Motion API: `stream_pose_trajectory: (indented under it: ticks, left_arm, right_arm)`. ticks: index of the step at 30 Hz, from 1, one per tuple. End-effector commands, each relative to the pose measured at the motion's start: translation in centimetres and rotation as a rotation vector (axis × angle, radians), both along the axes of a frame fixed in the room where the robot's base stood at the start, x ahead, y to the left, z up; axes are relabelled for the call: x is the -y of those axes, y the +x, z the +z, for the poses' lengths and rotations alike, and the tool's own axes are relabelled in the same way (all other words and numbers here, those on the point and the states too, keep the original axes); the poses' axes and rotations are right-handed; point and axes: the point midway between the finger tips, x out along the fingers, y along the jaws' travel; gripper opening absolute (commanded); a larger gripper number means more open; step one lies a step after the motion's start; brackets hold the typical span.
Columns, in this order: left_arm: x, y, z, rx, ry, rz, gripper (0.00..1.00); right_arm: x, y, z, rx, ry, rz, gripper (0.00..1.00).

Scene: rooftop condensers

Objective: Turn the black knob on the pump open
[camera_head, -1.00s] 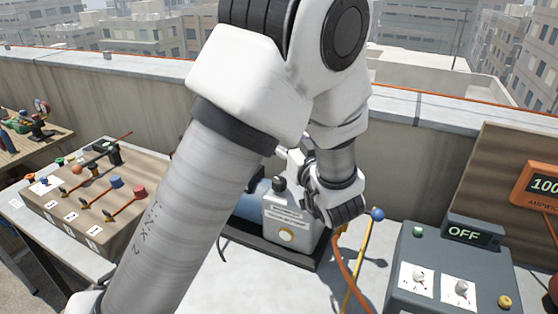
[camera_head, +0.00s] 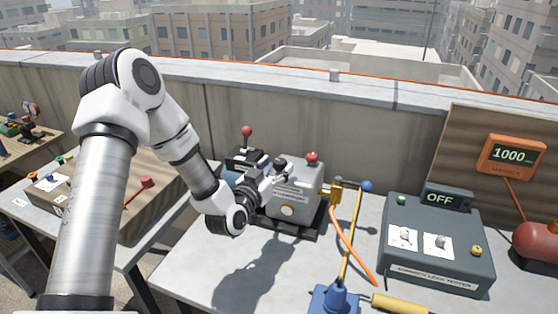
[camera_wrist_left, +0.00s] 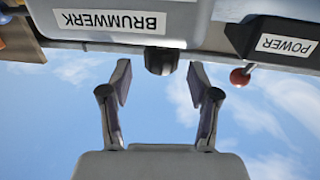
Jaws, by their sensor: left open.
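The pump (camera_head: 306,177) is a grey box on a dark base on the table, with a red ball on top. In the left wrist view its body (camera_wrist_left: 212,10) shows at the top, upside down, with a BRUMWERK label. The black knob (camera_wrist_left: 161,61) sticks out from the pump beside that label. My left gripper (camera_wrist_left: 161,79) is open and empty, its fingers either side of the knob's line, with the knob at about the fingertips. I see no contact. In the head view my left gripper (camera_head: 276,178) is at the pump's left side. My right gripper is out of view.
A black box marked POWER (camera_wrist_left: 280,38) with a red-ball lever (camera_head: 246,132) stands beside the pump. The front table is partly clear.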

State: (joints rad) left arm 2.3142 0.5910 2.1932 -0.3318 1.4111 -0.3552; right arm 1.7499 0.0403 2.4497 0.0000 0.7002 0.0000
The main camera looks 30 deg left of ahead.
Motion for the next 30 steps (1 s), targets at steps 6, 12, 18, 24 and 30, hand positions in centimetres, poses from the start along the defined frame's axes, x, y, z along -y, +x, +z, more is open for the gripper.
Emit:
stream_pose_trajectory:
  ticks: [6,12,18,24,30]
  left_arm:
    - [-0.3,2.9,0.1,0.001,0.001,0.000,0.61]
    - [-0.3,3.1,0.1,0.001,-0.001,0.000,0.61]
    - [-0.3,3.1,0.1,0.001,0.000,0.000,0.05]
    - [-0.3,3.1,0.0,0.001,0.000,0.005,0.00]
    - [-0.1,3.2,-0.4,0.000,0.002,0.108,0.00]
  right_arm:
    - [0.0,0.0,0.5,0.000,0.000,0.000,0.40]
    - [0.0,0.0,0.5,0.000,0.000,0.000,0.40]
    - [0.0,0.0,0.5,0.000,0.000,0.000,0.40]
    - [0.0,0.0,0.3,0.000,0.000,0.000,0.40]
    - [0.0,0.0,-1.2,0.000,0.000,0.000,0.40]
